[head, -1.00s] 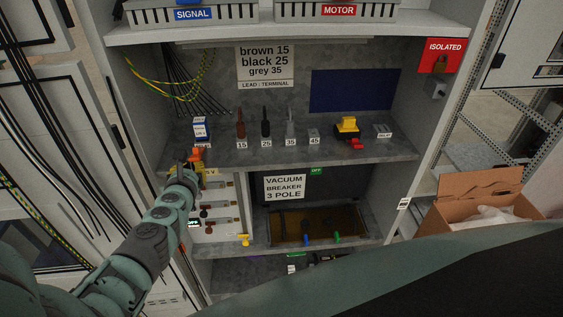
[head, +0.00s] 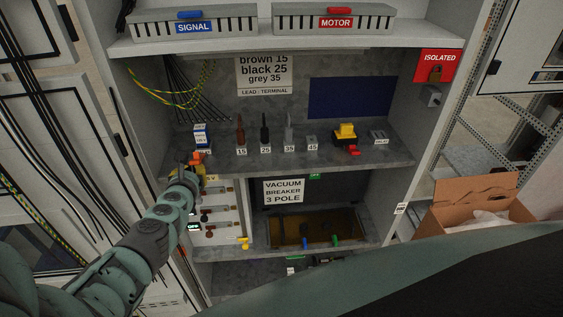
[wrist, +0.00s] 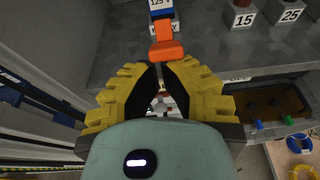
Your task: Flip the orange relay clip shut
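The relay (head: 202,137), blue and white, stands at the left end of the middle shelf. It also shows at the top of the wrist view (wrist: 162,8). Its orange clip (wrist: 166,50) sticks out towards me below the relay, partly covering a white label. The clip shows as a small orange patch in the head view (head: 196,157). My gripper (wrist: 161,68) has yellow fingers with black inner pads; its tips are nearly together just below the clip. I cannot tell whether they touch it. Nothing is held between the fingers.
Brown, black and grey terminals (head: 265,132) stand on the shelf to the relay's right, with a yellow and red switch (head: 346,137) further along. The grey cabinet side wall is close on the left. Below the shelf is a vacuum breaker compartment (head: 315,225).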

